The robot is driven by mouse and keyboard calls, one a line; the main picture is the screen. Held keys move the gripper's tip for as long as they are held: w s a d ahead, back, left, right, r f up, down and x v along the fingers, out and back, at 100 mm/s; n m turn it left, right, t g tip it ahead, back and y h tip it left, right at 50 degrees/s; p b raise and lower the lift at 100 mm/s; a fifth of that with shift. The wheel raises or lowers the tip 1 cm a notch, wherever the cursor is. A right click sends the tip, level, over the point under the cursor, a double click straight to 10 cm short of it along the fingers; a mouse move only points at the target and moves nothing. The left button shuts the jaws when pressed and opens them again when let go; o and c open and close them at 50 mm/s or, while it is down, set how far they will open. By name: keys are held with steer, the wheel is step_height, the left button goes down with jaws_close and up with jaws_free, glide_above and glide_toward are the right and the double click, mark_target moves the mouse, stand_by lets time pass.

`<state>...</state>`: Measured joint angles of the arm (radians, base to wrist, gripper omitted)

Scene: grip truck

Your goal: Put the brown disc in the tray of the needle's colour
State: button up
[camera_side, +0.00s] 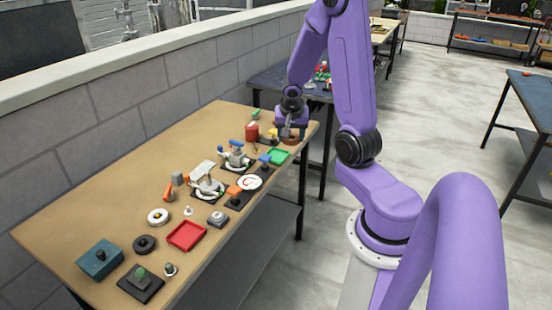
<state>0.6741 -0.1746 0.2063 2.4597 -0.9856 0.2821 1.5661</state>
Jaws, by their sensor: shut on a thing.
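My gripper (289,134) is low over the far right end of the table, shut on the brown disc (293,141). The fingers partly hide the disc, and I cannot tell whether it touches the table. The green tray (279,157) lies just in front of my gripper. The red tray (186,236) lies much nearer the camera, at the table's front edge. Both trays look empty. A white round dial (250,183) stands between the trays. Its needle looks reddish but is too small to tell surely.
Metal clamps (206,182) with an orange handle and blue-handled ones (235,155) stand mid-table. A red cylinder (252,132) is left of my gripper. A teal box (100,259), a dark ring (145,244) and a white ring (158,216) are at the near end. The table's left side is clear.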

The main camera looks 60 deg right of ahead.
steer(key=shift+s+d+f, duration=0.1)
steer(key=shift+s+d, duration=0.1)
steer(key=shift+d, duration=0.2)
steer(key=shift+w+d+f+m, duration=0.2)
steer(key=shift+d+m, duration=0.1)
steer(key=w+d+f, duration=0.2)
steer(key=w+f, duration=0.1)
steer(key=w+d+f, duration=0.6)
steer(key=w, duration=0.1)
steer(key=shift+f, duration=0.15)
steer(key=shift+w+d+f, duration=0.1)
steer(key=shift+w+f, duration=0.05)
steer(key=shift+f, duration=1.5)
steer(key=shift+f, duration=0.3)
steer(key=shift+f, duration=0.3)
steer(key=o, duration=1)
steer(key=shift+o, duration=0.2)
